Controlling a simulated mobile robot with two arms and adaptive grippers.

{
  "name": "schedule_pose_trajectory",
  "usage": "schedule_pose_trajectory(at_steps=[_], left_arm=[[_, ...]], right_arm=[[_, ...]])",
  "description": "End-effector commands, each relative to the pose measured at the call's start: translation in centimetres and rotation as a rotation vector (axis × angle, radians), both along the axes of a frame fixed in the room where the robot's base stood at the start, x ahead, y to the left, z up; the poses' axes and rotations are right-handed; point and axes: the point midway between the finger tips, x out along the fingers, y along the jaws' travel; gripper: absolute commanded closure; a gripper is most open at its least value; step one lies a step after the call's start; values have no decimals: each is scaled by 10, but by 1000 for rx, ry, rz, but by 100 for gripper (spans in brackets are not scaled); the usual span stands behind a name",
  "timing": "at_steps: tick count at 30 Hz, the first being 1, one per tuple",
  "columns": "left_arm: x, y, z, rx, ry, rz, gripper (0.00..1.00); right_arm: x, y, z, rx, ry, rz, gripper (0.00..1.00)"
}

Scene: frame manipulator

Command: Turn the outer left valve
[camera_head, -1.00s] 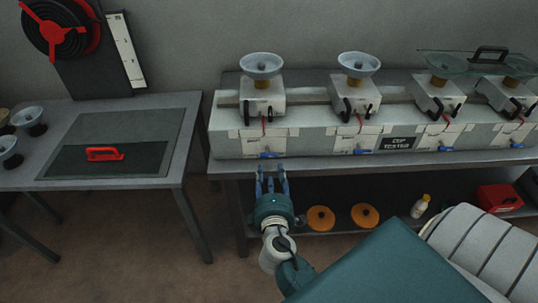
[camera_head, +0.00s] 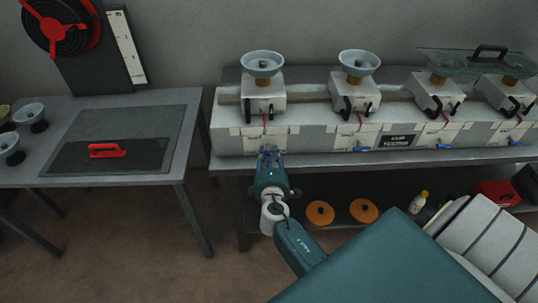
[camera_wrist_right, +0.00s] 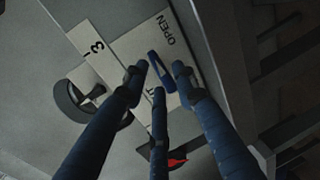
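The outer left valve has a small blue handle, largely hidden by my gripper in the head view. In the right wrist view the blue handle (camera_wrist_right: 161,70) lies slanted on a white plate (camera_wrist_right: 132,50) marked OPEN, with a second word partly hidden. My right gripper (camera_head: 268,153) is at the front face of the leftmost station. In the wrist view its blue fingers (camera_wrist_right: 160,78) are apart, one on each side of the handle, with gaps showing, and the third below it. Whether any finger touches is unclear. My left gripper is not in view.
Other blue valves (camera_head: 361,149) line the front of the long grey box (camera_head: 320,120). White bowls (camera_head: 263,64) stand on units above. A side table (camera_head: 60,184) with a red-handled glass panel is at left. Orange discs (camera_head: 320,212) lie on the shelf below.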

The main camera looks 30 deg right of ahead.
Motion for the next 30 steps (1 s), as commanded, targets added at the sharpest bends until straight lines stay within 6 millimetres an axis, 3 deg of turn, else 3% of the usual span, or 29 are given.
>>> schedule_pose_trajectory(at_steps=[1, 3, 17, 30], left_arm=[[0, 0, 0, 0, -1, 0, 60], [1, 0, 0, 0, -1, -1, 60], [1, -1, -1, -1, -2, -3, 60], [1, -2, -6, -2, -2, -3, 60]], right_arm=[[0, 0, 0, 0, 0, 0, 88], [0, 0, 0, 0, 0, 0, 100], [0, 1, 0, -66, 41, 0, 100], [2, 4, -2, -377, 232, 1, 100]])
